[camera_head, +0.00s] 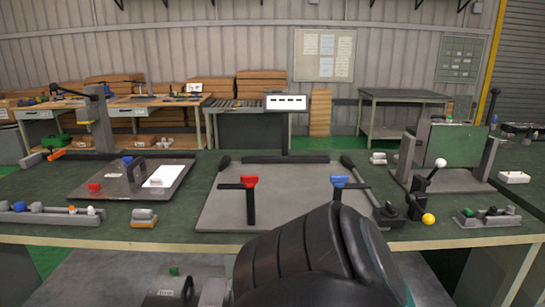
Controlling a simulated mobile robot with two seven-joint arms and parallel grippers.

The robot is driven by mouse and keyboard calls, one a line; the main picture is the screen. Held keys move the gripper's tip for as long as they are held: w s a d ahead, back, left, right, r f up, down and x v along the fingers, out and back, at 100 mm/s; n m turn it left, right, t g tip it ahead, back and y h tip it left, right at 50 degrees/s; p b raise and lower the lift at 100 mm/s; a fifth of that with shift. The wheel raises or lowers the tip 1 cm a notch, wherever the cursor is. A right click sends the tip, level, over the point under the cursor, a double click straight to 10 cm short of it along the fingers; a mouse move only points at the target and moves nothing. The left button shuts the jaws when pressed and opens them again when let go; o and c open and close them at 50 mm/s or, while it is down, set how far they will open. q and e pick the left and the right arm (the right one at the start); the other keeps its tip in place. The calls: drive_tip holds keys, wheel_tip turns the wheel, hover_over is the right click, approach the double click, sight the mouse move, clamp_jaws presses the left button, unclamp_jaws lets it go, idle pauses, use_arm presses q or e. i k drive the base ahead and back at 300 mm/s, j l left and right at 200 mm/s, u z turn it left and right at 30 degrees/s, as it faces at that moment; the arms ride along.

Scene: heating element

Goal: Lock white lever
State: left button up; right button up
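The white lever is a dark arm with a white ball knob (440,162), on the right side of the green table. It stands tilted, its knob up and to the right, in front of a grey fixture with an upright green panel (450,145). A second ball knob, yellow (428,218), sits low near the foot of the lever. The lever's lower end is among dark parts and its latch state is hard to tell. Neither of my grippers shows. A large black part, seemingly one of my arm links, fills the bottom middle, well apart from the lever.
A grey plate (290,205) with red (250,181) and blue (339,181) T-handles lies mid-table. A board with a white block (169,176) is at left. A small-parts holder (487,216) stands right of the yellow knob. The table's front edge (100,241) runs across below.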

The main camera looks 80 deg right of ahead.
sight(441, 162)
drive_tip(key=z, duration=3.65)
drive_tip(key=i+l+u, duration=0.1)
drive_tip(key=u, duration=0.9)
drive_tip(key=l+u, duration=0.8)
drive_tip(key=k+l+u, duration=0.2)
drive_tip(key=l, duration=0.25)
drive_tip(key=l+u, duration=0.15)
drive_tip(key=l, duration=0.25)
drive_tip(key=k+l, duration=0.15)
drive_tip(key=l, duration=0.25)
drive_tip(key=k+l, duration=0.15)
drive_tip(key=l, duration=0.25)
drive_tip(key=k+l+u, duration=0.1)
drive_tip(key=l, duration=0.35)
drive_tip(key=k, duration=0.05)
